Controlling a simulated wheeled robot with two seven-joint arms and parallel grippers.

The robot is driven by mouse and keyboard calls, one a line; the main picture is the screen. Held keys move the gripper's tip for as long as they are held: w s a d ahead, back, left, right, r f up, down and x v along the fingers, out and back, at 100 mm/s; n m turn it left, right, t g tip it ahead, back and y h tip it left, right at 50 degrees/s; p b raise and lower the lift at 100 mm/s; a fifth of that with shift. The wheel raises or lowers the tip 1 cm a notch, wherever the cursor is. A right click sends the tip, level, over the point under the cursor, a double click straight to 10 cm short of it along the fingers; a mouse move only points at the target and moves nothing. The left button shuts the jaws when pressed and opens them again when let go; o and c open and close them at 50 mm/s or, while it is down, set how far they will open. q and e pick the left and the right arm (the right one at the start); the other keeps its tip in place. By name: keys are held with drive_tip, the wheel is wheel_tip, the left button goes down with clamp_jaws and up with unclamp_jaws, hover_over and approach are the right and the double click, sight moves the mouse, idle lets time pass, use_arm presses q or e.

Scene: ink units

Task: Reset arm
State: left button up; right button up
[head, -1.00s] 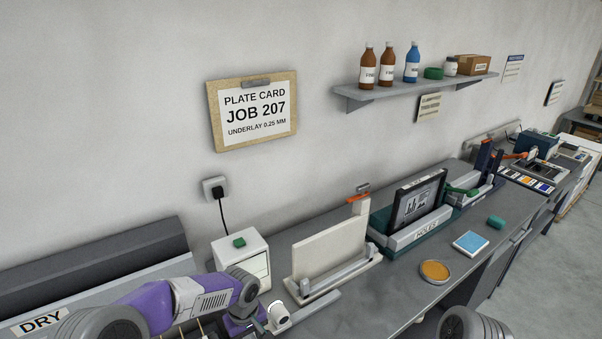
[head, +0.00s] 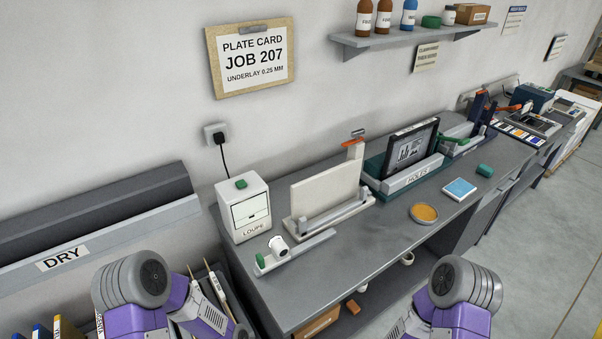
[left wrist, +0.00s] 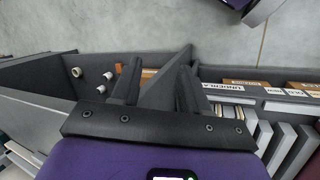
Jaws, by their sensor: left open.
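My left gripper (left wrist: 155,88) shows in the left wrist view with its two dark fingers spread apart and nothing between them. It points down toward open storage below the bench. In the head view my left arm is folded back at the lower left, and its gripper is out of the frame. My right arm shows at the lower right of the head view; its gripper is not visible.
The grey bench (head: 374,237) carries a white LOUPE box (head: 243,211), a cream plate stand (head: 327,191), a HOLES fixture (head: 412,176), an amber dish (head: 424,213) and a blue pad (head: 459,188). A DRY rack (head: 120,232) stands left. Floor at right is clear.

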use_arm(q)
drive_tip(key=s+a+f, duration=0.1)
drive_tip(key=s+f, duration=0.2)
drive_tip(key=s, duration=0.3)
wheel_tip(320, 180, down, 9)
drive_tip(key=b, duration=0.9)
drive_tip(key=shift+a+m+t, duration=0.2)
drive_tip(key=shift+m+t, duration=0.1)
drive_tip(key=shift+t, duration=0.1)
drive_tip(key=shift+w, duration=0.15)
idle(1.2)
